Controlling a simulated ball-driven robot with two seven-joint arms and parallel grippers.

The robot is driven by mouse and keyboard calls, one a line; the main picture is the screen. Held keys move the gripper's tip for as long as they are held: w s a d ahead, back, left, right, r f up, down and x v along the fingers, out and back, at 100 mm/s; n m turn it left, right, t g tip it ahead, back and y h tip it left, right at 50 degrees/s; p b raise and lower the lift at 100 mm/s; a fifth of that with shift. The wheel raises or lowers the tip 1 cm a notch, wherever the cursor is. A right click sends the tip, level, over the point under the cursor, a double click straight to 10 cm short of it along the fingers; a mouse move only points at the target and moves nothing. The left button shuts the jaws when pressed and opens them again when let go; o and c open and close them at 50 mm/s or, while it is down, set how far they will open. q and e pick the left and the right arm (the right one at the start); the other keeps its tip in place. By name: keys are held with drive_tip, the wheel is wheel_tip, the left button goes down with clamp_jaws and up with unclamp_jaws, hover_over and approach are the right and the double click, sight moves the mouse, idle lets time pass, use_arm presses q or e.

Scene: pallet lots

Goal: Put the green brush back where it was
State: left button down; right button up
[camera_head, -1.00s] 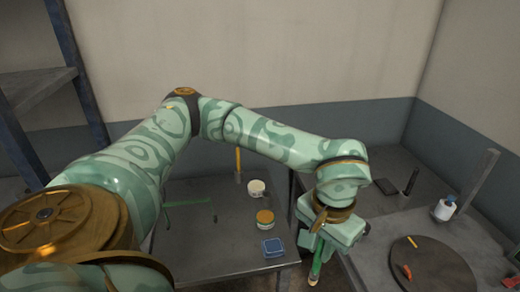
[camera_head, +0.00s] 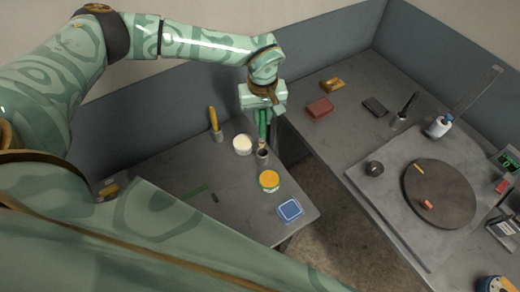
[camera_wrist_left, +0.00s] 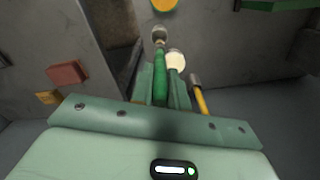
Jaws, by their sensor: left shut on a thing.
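My left gripper (camera_head: 263,108) is shut on the green brush (camera_head: 262,128) above the far right part of the left table. The brush hangs upright with its tip down, at the mouth of a small grey holder (camera_head: 263,158). In the left wrist view the brush (camera_wrist_left: 160,78) points away from the jaws toward the holder (camera_wrist_left: 159,33). I cannot tell whether the tip is inside the holder or just above it. My right gripper is not in view.
Close by stand a white-topped jar (camera_head: 242,144), a yellow brush (camera_head: 213,118) in its own holder and a yellow-lidded jar (camera_head: 269,180). A blue square dish (camera_head: 290,210) lies near the table edge. A round dark board (camera_head: 439,193) lies on the right table.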

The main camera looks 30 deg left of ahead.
sight(263, 137)
use_arm(q)
drive_tip(key=f, duration=0.5)
drive_tip(key=shift+d+f, duration=0.1)
drive_tip(key=shift+d, duration=0.1)
drive_tip(key=shift+f+b, duration=0.45)
drive_tip(key=shift+f, duration=1.75)
drive_tip(key=shift+a+f, duration=0.1)
drive_tip(key=c, duration=1.4)
unclamp_jaws()
drive_tip(key=shift+o, duration=0.2)
wheel_tip(263, 137, up, 12)
drive_tip(key=shift+r+p, duration=0.15)
drive_tip(key=shift+p, duration=0.45)
